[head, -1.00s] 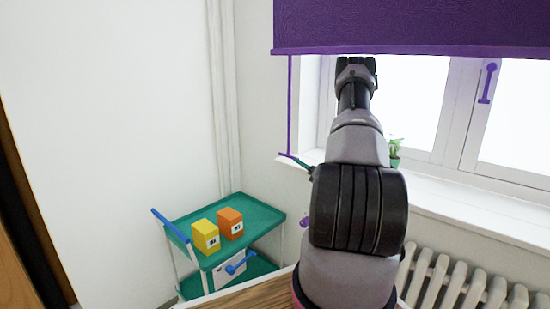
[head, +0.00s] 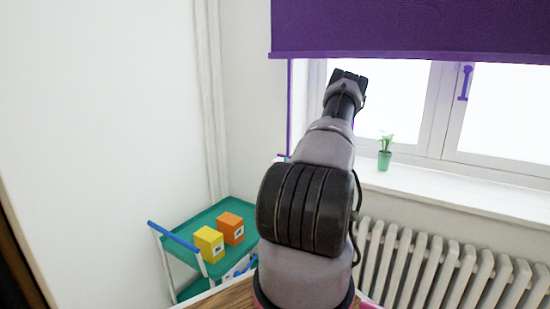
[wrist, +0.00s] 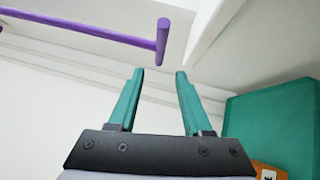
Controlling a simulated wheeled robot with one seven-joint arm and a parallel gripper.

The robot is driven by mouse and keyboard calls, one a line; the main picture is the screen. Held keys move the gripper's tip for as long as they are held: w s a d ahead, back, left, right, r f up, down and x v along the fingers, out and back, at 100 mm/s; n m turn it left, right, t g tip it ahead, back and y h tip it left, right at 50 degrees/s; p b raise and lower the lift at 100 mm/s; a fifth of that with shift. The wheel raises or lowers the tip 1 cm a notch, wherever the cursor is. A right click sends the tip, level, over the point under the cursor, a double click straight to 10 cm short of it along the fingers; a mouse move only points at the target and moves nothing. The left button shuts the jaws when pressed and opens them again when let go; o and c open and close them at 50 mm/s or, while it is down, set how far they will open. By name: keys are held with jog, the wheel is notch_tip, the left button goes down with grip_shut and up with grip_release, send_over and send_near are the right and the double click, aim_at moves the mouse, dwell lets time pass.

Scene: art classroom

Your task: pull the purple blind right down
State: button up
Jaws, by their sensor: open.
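The purple blind (head: 410,28) hangs across the top of the window in the head view, with its lower edge high above the sill. A thin purple pull rod (head: 290,105) hangs from its left end; its lower end is partly hidden by my arm. In the wrist view the rod (wrist: 80,29) comes in from the left and ends in a purple crossbar handle (wrist: 163,40). My gripper (wrist: 160,73) is open and empty, with two teal fingers. The handle appears just beyond the fingertips, roughly in line with the gap, not between them. In the head view my arm hides the gripper.
A green cart (head: 190,222) with a yellow box (head: 208,244) and an orange box (head: 231,229) stands at lower left. A potted plant (head: 385,155) stands on the white sill (head: 450,190), above a radiator (head: 440,265). A purple window handle (head: 466,82) is at right.

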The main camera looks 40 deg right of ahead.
aim_at(282, 156)
jog(key=x, duration=1)
grip_shut()
dwell(1.2)
